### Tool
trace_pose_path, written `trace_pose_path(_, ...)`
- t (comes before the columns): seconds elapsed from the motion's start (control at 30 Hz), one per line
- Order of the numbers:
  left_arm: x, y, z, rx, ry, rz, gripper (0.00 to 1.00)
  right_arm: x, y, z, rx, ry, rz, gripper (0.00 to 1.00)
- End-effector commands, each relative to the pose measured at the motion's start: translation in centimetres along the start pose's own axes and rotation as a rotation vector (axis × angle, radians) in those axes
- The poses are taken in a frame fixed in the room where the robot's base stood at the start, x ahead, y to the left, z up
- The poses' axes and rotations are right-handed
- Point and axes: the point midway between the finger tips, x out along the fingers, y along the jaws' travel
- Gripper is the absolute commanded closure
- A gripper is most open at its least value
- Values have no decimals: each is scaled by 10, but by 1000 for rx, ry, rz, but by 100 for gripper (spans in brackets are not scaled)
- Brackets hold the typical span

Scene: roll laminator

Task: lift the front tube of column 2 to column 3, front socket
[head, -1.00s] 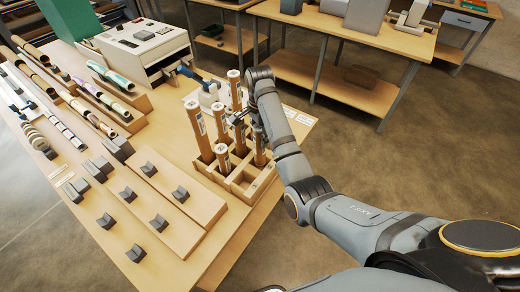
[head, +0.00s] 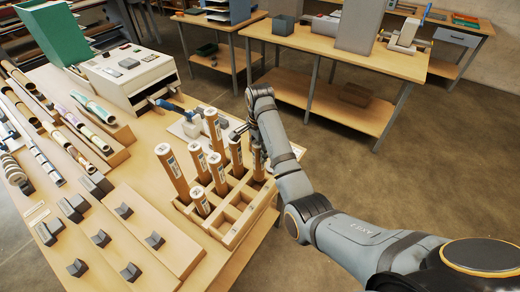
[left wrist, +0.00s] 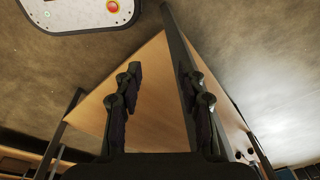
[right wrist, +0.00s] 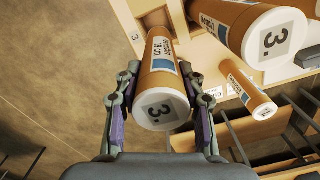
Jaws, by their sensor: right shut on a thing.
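The wooden socket rack (head: 231,240) stands on the table's right end with several brown tubes upright in it. Its front right sockets are empty. My right gripper (head: 254,143) is at the rack's far right. It is shut on a brown tube (head: 257,161) that has a white cap marked 3. In the right wrist view the held tube (right wrist: 160,82) sits between the two fingers (right wrist: 158,95), its far end toward the rack; whether it is seated is unclear. My left gripper (left wrist: 160,108) shows only in the left wrist view, open and empty.
A white machine (head: 127,75) stands behind. Grey blocks (head: 101,238) lie on the table's left. Floor right of the table is clear.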

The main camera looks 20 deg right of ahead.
Motion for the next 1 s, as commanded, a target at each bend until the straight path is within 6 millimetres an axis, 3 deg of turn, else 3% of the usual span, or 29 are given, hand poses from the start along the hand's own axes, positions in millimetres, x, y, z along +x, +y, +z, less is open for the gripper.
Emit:
trace_pose_path(0.2,-3,-36,38,21,-56,-43,60,27,1,1,-1,-2,3,100)
trace_pose_path(0.3,-4,-45,51,26,-76,-53,60,41,1,0,0,-1,2,100)
trace_pose_path(0.4,-3,-38,47,23,-69,-45,60,57,2,0,0,-2,5,100)
trace_pose_path(0.6,0,-14,20,8,-27,-16,60,79,3,2,-2,-6,9,100)
trace_pose_path(0.83,-1,-23,13,13,-18,-27,60,86,2,4,-3,-10,4,100)
trace_pose_path(1.0,-2,-30,22,17,-31,-35,60,84,2,4,-4,-10,2,100)
